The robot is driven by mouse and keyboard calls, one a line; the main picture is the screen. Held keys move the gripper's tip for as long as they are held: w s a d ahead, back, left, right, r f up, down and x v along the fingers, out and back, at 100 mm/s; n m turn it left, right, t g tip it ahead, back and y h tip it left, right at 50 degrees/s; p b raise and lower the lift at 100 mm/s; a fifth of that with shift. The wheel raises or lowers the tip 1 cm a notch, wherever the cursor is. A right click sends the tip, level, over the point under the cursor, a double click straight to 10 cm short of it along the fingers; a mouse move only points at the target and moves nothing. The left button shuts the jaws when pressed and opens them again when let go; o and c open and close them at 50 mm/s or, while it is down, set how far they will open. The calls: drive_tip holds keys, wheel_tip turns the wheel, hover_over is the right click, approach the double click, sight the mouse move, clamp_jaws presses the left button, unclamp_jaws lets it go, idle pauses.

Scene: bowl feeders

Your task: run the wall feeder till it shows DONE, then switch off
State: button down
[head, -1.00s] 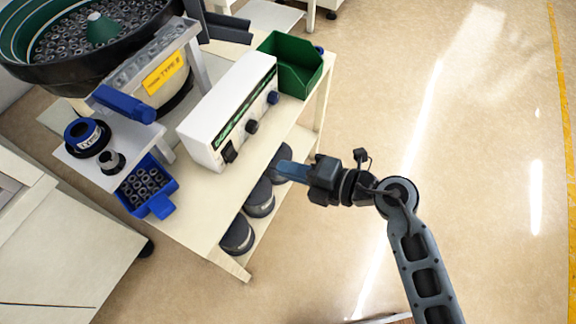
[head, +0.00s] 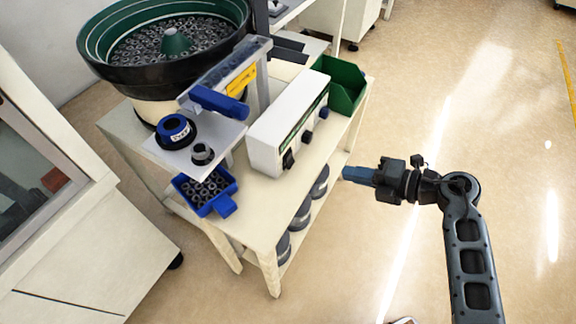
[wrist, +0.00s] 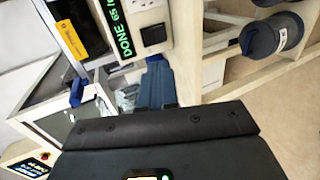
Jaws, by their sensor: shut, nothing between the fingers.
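The feeder has a black bowl (head: 100,62) with a green inside, full of dark metal rings, on a bench. Its white control box (head: 262,148) carries a black switch (head: 288,160) and dark knobs on the front. In the wrist view the box's display (wrist: 121,36) reads DONE in green, followed by 65 and characters I cannot read fully. The black switch (wrist: 154,35) shows beside it; its position is unclear. My gripper (head: 346,173) is shut and empty, right of the box front and apart from it. Its blue fingers (wrist: 156,86) point toward the box.
A green bin (head: 348,98) stands at the bench's far end. Dark round containers (head: 302,213) sit on the lower shelf. A grey-white cabinet (head: 60,215) stands left. Floor to the right is free.

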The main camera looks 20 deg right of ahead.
sight(291, 161)
drive_tip(key=shift+w+a, duration=0.1)
drive_tip(key=shift+a, duration=0.05)
drive_tip(key=b+x, duration=0.1)
drive_tip(key=x, duration=1.2)
drive_tip(key=shift+w+a+f, duration=0.1)
drive_tip(key=shift+w+f, duration=0.1)
drive_tip(key=shift+w, duration=0.1)
drive_tip(key=shift+w+a+f+b, duration=0.1)
drive_tip(key=shift+f+b, duration=0.3)
drive_tip(key=shift+b, duration=0.35)
drive_tip(key=shift+r, duration=0.3)
drive_tip(key=shift+w+a+r+p, duration=0.1)
drive_tip(key=shift+r+p, duration=0.05)
drive_tip(key=shift+p, duration=0.25)
